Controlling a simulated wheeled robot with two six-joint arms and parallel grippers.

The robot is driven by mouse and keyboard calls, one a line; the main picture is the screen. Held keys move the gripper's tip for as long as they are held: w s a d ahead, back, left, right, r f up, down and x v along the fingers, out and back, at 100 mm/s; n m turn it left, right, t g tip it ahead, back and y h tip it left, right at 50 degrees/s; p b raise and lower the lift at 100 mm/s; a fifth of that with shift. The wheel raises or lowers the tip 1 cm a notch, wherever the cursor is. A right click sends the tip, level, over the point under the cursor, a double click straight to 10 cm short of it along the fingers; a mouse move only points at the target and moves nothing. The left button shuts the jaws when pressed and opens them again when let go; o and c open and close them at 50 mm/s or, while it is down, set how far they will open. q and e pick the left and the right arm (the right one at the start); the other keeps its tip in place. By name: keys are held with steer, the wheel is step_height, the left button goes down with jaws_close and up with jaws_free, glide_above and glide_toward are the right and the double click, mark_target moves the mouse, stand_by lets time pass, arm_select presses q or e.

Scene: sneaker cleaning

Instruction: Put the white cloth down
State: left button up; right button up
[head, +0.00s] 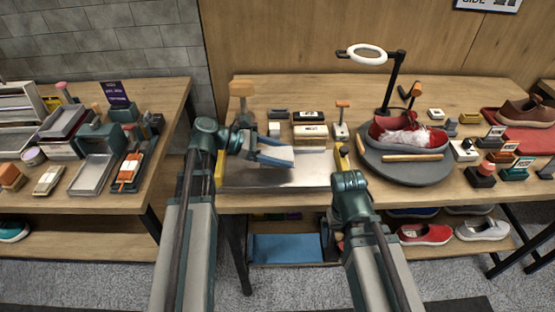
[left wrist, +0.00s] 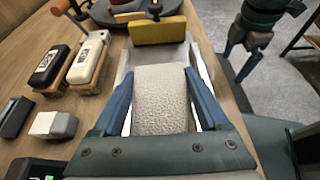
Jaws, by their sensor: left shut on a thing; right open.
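My left gripper (head: 276,153) is shut on the white cloth (head: 281,154), held low over the metal tray (head: 310,172). In the left wrist view the cloth (left wrist: 160,102) is a pale, textured pad between the two blue fingers of the gripper (left wrist: 160,95). I cannot tell whether its underside touches the tray. My right arm stands at the table's front edge. Its gripper is hidden in the head view; what seem to be its open, empty fingers (left wrist: 247,42) show in the left wrist view.
A red sneaker (head: 385,128) sits on a round dark turntable (head: 408,172) to the right. Brushes and small boxes (head: 311,135) line the space behind the tray. A yellow block (left wrist: 157,30) stands at the tray's far end in the left wrist view. A ring lamp (head: 368,54) rises behind the turntable.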

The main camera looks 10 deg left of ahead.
arm_select(q)
steer(key=f+b, duration=0.3)
steer(key=shift+w+a+f, duration=0.25)
steer(key=shift+w+a, duration=0.05)
steer(key=shift+r, duration=0.15)
steer(key=shift+f, duration=0.2)
steer(key=o, duration=1.4)
steer(key=p+v, duration=0.4)
steer(key=v, duration=0.8)
steer(key=shift+a, duration=0.25)
steer(key=shift+s+a+r+p, duration=0.25)
steer(key=shift+a+p, duration=0.15)
steer(key=shift+a, duration=0.25)
